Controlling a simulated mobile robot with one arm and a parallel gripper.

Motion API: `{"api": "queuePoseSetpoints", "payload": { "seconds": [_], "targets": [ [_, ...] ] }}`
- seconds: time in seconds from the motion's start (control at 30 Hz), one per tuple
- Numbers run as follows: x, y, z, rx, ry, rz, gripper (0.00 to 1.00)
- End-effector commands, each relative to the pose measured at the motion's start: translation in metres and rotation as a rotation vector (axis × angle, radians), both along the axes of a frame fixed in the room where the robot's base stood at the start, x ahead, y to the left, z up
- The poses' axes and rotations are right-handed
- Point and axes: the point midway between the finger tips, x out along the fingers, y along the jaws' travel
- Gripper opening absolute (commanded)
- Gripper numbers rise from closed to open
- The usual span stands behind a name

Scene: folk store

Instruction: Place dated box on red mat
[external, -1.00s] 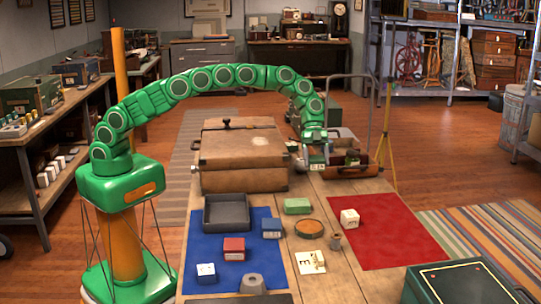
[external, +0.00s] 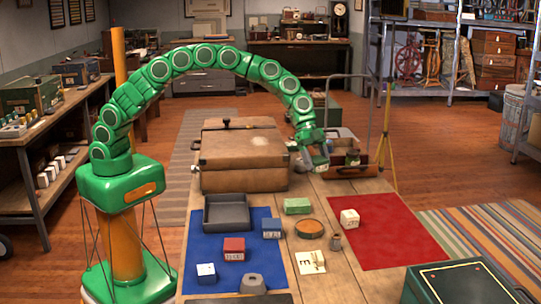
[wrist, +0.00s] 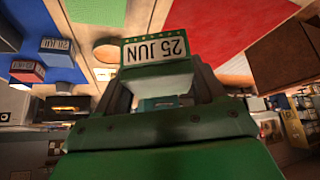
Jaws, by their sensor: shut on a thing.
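My gripper (external: 320,163) is shut on a green box with a white label reading "25 JUN" (wrist: 156,48), which shows upside down in the wrist view. In the external view the gripper hangs above the table, just right of the large brown case, and the held box is hard to make out. The red mat (external: 385,238) lies nearer the front right of the table, apart from the gripper. It also shows at the top of the wrist view (wrist: 225,22). A white cube (external: 349,219) sits on the mat's left part.
The brown case (external: 243,160) stands left of the gripper, and a wooden crate (external: 345,171) with jars stands right of it. A green box (external: 297,206), a round dish (external: 309,229) and a small jar (external: 336,242) lie left of the mat. Most of the mat is clear.

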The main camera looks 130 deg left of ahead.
Motion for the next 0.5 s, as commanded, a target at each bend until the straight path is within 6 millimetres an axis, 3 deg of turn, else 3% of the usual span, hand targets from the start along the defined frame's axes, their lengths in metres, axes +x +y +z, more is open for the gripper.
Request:
{"api": "queuePoseSetpoints", "payload": {
  "seconds": [0.5],
  "targets": [
    [0.038,0.020,-0.020,0.001,0.001,0.001,0.36]
  ]
}}
